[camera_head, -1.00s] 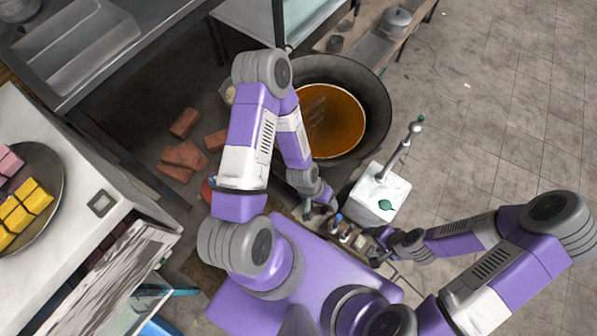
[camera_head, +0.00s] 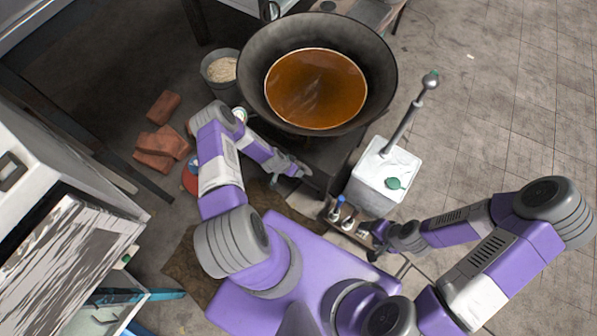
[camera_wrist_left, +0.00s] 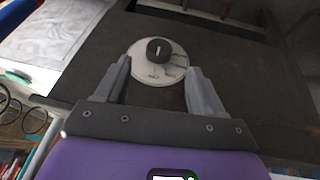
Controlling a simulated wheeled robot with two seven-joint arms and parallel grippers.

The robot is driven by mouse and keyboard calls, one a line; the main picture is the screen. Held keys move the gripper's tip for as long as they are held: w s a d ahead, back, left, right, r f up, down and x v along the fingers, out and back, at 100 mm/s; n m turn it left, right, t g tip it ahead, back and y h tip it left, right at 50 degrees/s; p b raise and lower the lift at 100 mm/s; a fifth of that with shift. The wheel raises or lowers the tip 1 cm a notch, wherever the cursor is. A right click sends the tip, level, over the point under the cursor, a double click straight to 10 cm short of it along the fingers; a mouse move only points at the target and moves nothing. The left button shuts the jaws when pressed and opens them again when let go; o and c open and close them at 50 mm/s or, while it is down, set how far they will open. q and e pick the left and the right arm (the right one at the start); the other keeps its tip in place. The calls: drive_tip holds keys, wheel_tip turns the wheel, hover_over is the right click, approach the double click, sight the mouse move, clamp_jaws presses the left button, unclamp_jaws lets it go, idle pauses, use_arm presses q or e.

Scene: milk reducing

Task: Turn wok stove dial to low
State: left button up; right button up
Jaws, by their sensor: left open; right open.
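The stove dial (camera_wrist_left: 159,50) is a black knob with a light pointer mark on a pale round plate (camera_wrist_left: 146,72), set on a dark panel in the left wrist view. My left gripper (camera_wrist_left: 160,68) is open, with its two fingers to either side of the plate's near part and the knob beyond, between their tips. I cannot tell whether they touch anything. In the head view my left gripper (camera_head: 302,172) is beside the dark stove (camera_head: 345,160), below the wok (camera_head: 253,70) of brown liquid (camera_head: 315,88). I cannot make out the dial there. My right gripper (camera_head: 376,246) is open.
A white container (camera_head: 382,180) with a green item and a metal pump stands right of the stove. Small bottles (camera_head: 347,214) sit by my right gripper. Bricks (camera_head: 160,145) and a bucket (camera_head: 221,70) are at left. The tiled floor (camera_head: 500,80) at right is clear.

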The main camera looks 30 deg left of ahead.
use_arm(q)
drive_tip(key=b+x, duration=0.3)
drive_tip(key=x, duration=0.4)
drive_tip(key=c, duration=1)
drive_tip(key=shift+f, duration=0.1)
drive_tip(key=shift+a+f+n+h, duration=0.1)
drive_tip(key=shift+a+n+h, duration=0.2)
drive_tip(key=shift+h, duration=1.3)
drive_tip(key=shift+a+f+n+h, duration=0.1)
drive_tip(key=shift+n+h, duration=0.3)
drive_tip(key=shift+h, duration=1.8)
drive_tip(key=shift+d, duration=0.1)
